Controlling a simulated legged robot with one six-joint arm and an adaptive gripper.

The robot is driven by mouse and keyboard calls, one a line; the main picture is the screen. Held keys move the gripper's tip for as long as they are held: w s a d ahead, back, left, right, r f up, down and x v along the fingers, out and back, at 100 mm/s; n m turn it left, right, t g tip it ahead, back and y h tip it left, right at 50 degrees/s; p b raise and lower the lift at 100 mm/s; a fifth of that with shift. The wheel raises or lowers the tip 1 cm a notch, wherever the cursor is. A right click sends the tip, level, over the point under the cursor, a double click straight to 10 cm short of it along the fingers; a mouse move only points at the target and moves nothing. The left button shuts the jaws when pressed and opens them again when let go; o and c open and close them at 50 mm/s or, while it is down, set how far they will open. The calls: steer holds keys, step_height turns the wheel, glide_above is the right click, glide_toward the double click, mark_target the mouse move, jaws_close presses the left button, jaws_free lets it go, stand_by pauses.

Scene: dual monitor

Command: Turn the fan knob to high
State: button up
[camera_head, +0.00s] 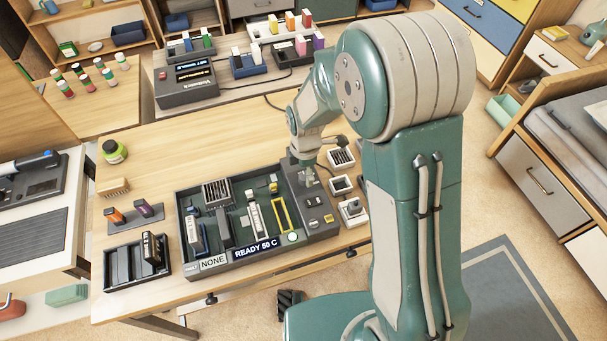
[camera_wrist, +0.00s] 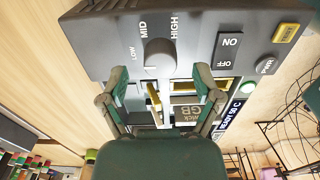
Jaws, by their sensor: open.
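The fan knob (camera_wrist: 160,58) is a round grey knob on the dark device's panel, with LOW, MID and HIGH printed around it in the wrist view. Its pointer setting is too small to tell. My gripper (camera_wrist: 160,76) is open, its two green fingers apart on either side of the knob's near side, with nothing visibly held. I cannot tell whether they touch the panel. In the head view my gripper (camera_head: 308,172) is over the right part of the device (camera_head: 262,262), and the arm hides part of it there.
An ON/OFF switch (camera_wrist: 228,49) and a PWR button (camera_wrist: 266,66) sit beside the knob. The device's front shows "READY 50 C" (camera_head: 256,248). Small boxes (camera_head: 341,158) stand to its right. A black tray (camera_head: 137,264) and a green jar (camera_head: 115,151) are to its left.

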steer(key=shift+d+f, duration=0.3)
steer(key=shift+f, duration=0.75)
steer(key=shift+a, duration=0.55)
steer(key=shift+c, duration=0.6)
steer(key=c, duration=1)
steer(key=shift+d, duration=0.25)
jaws_close()
